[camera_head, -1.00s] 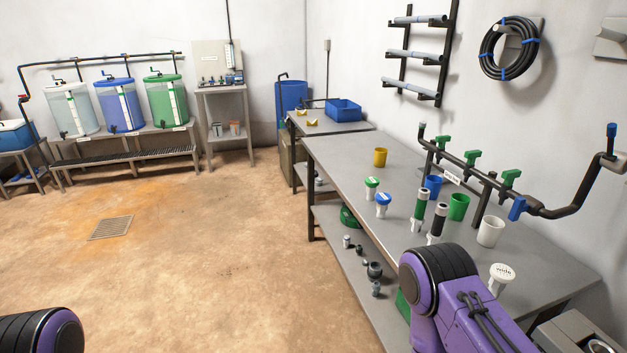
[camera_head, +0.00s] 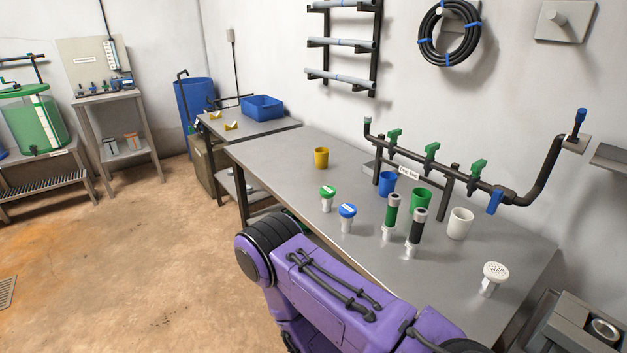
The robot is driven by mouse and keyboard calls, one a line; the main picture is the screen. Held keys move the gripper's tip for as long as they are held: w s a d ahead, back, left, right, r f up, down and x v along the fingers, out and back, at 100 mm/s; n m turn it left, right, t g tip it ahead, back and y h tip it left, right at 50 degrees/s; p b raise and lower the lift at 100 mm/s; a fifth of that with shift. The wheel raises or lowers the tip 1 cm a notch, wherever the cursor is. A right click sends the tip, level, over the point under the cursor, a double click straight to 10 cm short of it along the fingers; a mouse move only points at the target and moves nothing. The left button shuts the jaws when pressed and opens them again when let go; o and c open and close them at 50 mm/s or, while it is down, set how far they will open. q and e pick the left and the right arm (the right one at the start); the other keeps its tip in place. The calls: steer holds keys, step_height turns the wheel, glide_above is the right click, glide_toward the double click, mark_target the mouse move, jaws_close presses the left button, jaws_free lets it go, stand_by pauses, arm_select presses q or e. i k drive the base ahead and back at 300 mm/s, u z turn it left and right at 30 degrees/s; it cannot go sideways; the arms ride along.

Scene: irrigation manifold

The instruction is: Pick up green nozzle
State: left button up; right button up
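The green nozzle (camera_head: 327,198) has a green round cap on a clear-white stem and stands upright on the grey workbench (camera_head: 283,163). A similar blue-capped nozzle (camera_head: 347,217) stands just to its right and nearer. A white-capped nozzle (camera_head: 494,277) stands at the near right of the bench. One of my purple arms crosses the bottom of the view, in front of the bench's near edge. No gripper shows, and nothing hides the green nozzle.
A green-and-black cylinder (camera_head: 391,216) and a black one (camera_head: 416,232) stand right of the nozzles. Yellow (camera_head: 321,158), blue (camera_head: 388,182), green (camera_head: 420,200) and white (camera_head: 460,224) cups stand on the bench. A pipe manifold (camera_head: 435,170) with green valves runs along the back.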

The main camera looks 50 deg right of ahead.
mark_target(327, 193)
steer(key=z, duration=0.5)
steer(key=i, duration=0.65)
steer(key=z, duration=0.75)
